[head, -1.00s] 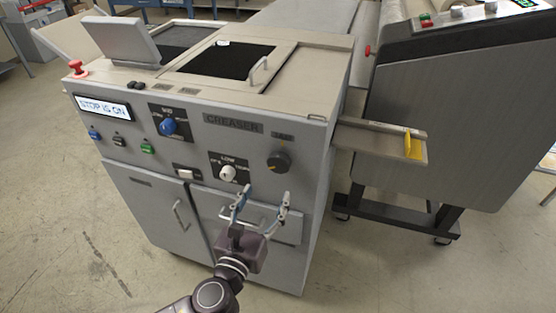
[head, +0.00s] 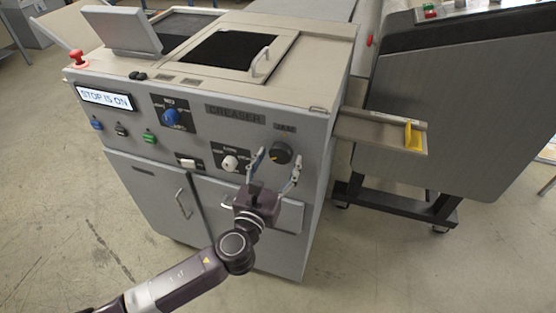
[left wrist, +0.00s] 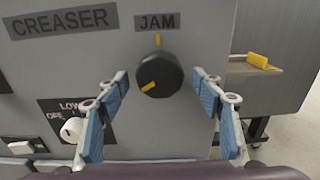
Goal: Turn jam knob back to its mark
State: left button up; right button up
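The jam knob (head: 281,152) is a round black knob on the grey creaser's front panel, under a JAM label. In the left wrist view the knob (left wrist: 160,74) has a yellow pointer line on its lower left. A small yellow mark (left wrist: 158,40) is on the panel straight above the knob, so pointer and mark are not lined up. My left gripper (head: 279,166) is open just below and in front of the knob. In the left wrist view its blue-padded fingers (left wrist: 160,88) stand apart on either side of the knob, with gaps. My right gripper is out of view.
A white knob (head: 230,163) and a blue knob (head: 171,118) sit to the left on the same panel. A drawer is below. The display (head: 105,97) reads "STOP IS ON". A side tray with a yellow piece (head: 413,135) sticks out at right.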

pick_arm(q)
jog(key=c, duration=1)
jog(key=shift+c, duration=0.7)
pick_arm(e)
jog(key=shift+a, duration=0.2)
pick_arm(q)
jog(key=shift+f, duration=0.1)
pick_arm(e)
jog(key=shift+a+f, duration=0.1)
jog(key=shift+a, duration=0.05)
